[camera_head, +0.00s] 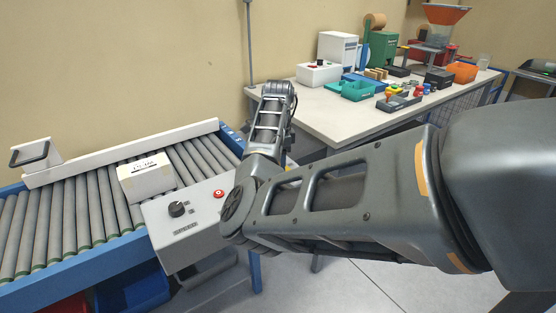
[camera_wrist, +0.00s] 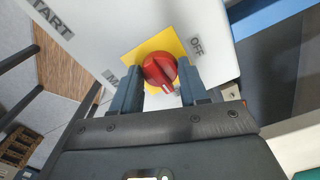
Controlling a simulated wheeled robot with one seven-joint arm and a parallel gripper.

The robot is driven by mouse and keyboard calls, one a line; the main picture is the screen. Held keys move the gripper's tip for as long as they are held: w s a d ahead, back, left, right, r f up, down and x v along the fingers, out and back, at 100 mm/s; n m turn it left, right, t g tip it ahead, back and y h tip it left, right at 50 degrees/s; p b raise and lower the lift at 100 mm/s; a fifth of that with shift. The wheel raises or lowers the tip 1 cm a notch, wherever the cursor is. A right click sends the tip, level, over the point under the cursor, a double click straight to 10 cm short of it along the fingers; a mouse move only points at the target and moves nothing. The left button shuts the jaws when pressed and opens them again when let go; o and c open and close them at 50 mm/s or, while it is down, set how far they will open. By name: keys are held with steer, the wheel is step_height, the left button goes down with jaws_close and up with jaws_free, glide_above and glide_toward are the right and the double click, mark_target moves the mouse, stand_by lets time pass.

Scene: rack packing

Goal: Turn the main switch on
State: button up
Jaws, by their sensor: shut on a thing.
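The main switch is a red rotary knob (camera_wrist: 159,69) on a yellow square plate (camera_wrist: 163,45), set in a pale panel (camera_wrist: 120,25) in the wrist view. A white mark shows at the knob's lower edge. An "OFF" label (camera_wrist: 196,46) sits to its upper right. Another label (camera_wrist: 112,77) at lower left is partly covered by a finger. My gripper (camera_wrist: 160,82) is shut on the knob, one blue-grey finger on each side. In the head view I cannot make out the red knob or the fingers; my arm hides that area.
A grey control box (camera_head: 190,238) with a black knob (camera_head: 178,209) and a red button (camera_head: 219,193) stands beside a roller conveyor (camera_head: 70,222) carrying a white carton (camera_head: 146,178). A table (camera_head: 330,117) with bins and devices stands at the back. Floor (camera_head: 365,290) is clear at lower right.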

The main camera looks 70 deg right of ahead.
steer(key=shift+m, duration=0.3)
steer(key=o, duration=1.1)
steer(key=shift+c, duration=0.2)
step_height(320, 180, up, 8)
steer(key=shift+f+b, duration=0.1)
steer(key=shift+b, duration=0.2)
